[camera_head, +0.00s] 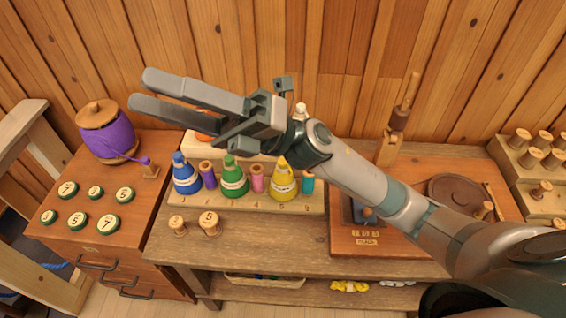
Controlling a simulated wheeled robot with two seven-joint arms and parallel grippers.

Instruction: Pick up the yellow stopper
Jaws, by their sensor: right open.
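The yellow stopper (283,184), a cone-shaped piece with a pale label band, stands upright on a wooden rack (240,209) on the workbench. Its tip is close below my right forearm in the picture, and its body is in plain sight. My right gripper (143,90) is open and empty, its two fingers pointing left. It is up and to the left of the yellow stopper, in front of the plank wall and apart from the stopper. My left gripper is not in view.
A blue cone (185,175) and a green cone (233,178) share the rack with purple, pink and teal spools. Two small spools stand on the bench front. A purple jar (108,135) is at left. My right arm covers part of the right-hand wooden board (360,240).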

